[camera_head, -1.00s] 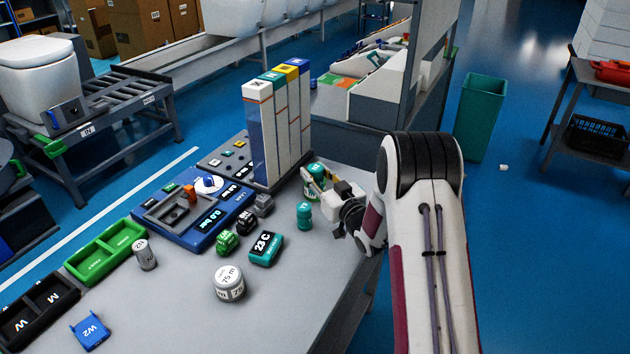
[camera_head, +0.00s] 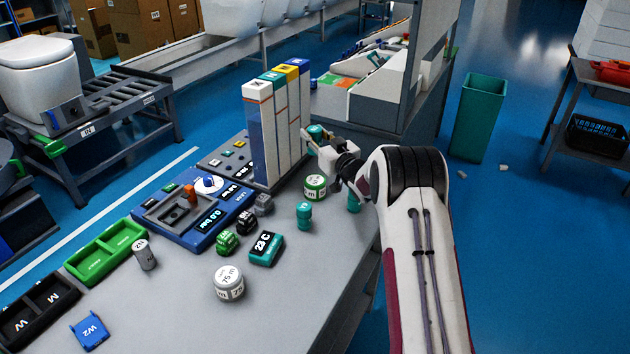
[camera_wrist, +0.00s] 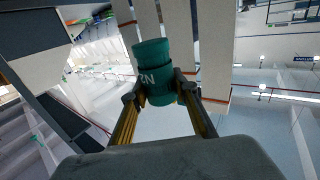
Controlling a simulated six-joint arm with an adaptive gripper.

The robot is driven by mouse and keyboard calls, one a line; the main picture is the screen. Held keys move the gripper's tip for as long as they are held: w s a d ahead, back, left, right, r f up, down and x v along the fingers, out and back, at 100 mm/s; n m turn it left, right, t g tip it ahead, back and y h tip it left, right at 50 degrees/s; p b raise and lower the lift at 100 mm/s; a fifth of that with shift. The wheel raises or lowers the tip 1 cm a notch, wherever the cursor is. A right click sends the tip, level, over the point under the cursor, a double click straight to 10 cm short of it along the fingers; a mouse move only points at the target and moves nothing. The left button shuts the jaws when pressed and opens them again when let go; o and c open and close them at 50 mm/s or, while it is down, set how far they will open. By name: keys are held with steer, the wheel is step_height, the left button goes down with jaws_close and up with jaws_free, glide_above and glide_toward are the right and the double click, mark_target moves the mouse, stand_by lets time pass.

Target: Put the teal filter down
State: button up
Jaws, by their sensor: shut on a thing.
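The teal filter is a ribbed cylinder with pale letters on its side. It fills the middle of the wrist view (camera_wrist: 153,62), where it sits between the two fingers of my gripper (camera_wrist: 160,95). My gripper is shut on its lower part. In the head view my gripper (camera_head: 313,142) is raised beside the tall upright binders, with the teal filter (camera_head: 316,131) partly hidden at its fingers. The filter looks clear of the table, slightly tilted in the wrist view.
On the grey table (camera_head: 310,270) stand a teal cylinder (camera_head: 304,215), another teal one (camera_head: 354,203) near the right edge, a green-and-white can (camera_head: 315,187), a teal box (camera_head: 266,249) and a white can (camera_head: 228,283). The tall binders (camera_head: 262,135) are close left.

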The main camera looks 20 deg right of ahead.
mark_target(315, 154)
steer(key=shift+f, duration=0.2)
steer(key=shift+f, duration=3.1)
steer(key=shift+f, duration=1.9)
steer(key=shift+f, duration=0.1)
steer(key=o, duration=1.1)
steer(key=shift+v, duration=6)
